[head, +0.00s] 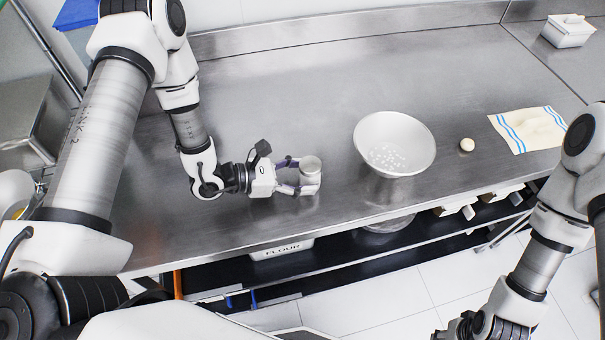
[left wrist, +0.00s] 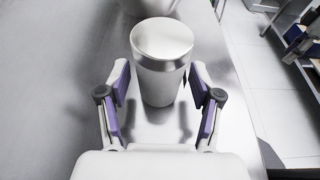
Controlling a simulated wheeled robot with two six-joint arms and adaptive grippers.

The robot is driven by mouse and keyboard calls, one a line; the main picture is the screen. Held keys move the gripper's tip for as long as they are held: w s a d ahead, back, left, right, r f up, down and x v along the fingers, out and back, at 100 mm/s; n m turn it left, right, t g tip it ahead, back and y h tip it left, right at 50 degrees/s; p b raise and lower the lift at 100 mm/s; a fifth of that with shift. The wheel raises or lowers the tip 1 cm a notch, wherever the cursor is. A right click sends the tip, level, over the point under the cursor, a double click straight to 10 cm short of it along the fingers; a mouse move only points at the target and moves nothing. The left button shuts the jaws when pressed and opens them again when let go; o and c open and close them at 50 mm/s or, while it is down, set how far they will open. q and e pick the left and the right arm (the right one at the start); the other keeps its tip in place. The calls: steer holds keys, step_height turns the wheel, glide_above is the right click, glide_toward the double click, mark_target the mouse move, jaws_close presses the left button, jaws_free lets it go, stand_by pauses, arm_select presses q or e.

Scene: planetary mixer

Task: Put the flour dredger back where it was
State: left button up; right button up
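A dough ball (head: 467,145) and a striped towel (head: 530,128) lie further right. A white lidded box (head: 568,30) is at the back right. A bin marked FLOUR (head: 282,249) sits below. The worktop behind is clear.

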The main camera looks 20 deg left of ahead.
arm_select(q)
steer(key=shift+r, duration=0.2)
steer(key=shift+a, duration=0.25)
steer(key=v, duration=1)
steer(key=shift+s+r+p, duration=0.1)
steer(key=shift+r+p, duration=0.2)
steer(key=shift+s+a, duration=0.45)
steer(key=shift+a, duration=0.1)
